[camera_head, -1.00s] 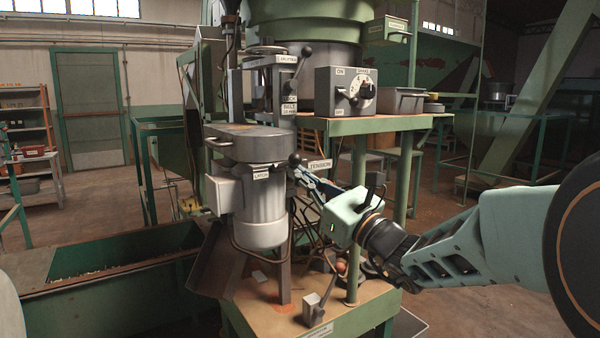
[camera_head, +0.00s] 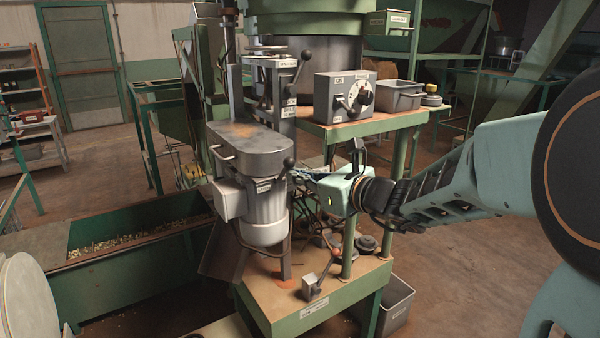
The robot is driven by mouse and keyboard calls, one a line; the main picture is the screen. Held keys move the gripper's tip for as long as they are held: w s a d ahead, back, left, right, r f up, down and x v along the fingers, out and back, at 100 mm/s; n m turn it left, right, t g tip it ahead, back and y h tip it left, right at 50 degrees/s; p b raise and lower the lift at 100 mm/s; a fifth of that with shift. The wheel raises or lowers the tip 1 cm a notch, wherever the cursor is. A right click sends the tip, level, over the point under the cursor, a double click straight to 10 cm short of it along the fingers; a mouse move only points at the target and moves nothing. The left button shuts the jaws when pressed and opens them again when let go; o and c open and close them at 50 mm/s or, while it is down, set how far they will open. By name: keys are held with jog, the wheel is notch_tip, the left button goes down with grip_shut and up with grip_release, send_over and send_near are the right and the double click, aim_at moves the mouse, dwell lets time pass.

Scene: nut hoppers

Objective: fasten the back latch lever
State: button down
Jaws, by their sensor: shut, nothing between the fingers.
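A grey belt housing (camera_head: 247,137) with a motor (camera_head: 263,212) hanging below it stands at the middle of the machine. A small label sits at the motor's top; it reads "LATCH" in the earlier view and is hard to read now. A lever with a black ball knob (camera_head: 289,162) stands at the housing's right end. My gripper (camera_head: 297,175) is shut and empty, its fingertips just right of and below this knob; I cannot tell whether they touch. I cannot tell which lever is the back latch; the housing hides what is behind it.
A control box (camera_head: 344,96) and a grey bin (camera_head: 397,95) sit on the green-edged shelf above my gripper. Another black-knobbed lever (camera_head: 305,55) rises behind. A small lever block (camera_head: 311,287) is on the lower table. A green hopper (camera_head: 130,270) stands at left.

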jog(key=shift+w+a+r+g+h+p, duration=0.25)
jog(key=shift+r+g+h+p, duration=0.25)
jog(key=shift+p, duration=0.95)
jog(key=shift+w+a+r+g+h+p, duration=0.1)
jog(key=shift+w+r+g+h+p, duration=0.3)
jog(key=shift+p, duration=1.05)
jog(key=shift+s+r+p, duration=0.1)
jog(key=shift+r+p, duration=0.15)
jog(key=shift+p, duration=0.15)
jog(key=shift+w+a+r+p, duration=0.2)
jog(key=shift+w+a+r, duration=0.15)
jog(key=shift+w, duration=0.15)
jog(key=shift+w+a+r+p, duration=0.2)
jog(key=shift+w+a, duration=0.15)
jog(key=shift+w, duration=0.1)
jog(key=shift+w+a+r, duration=0.1)
jog(key=shift+w+r, duration=0.05)
jog(key=shift+r, duration=0.15)
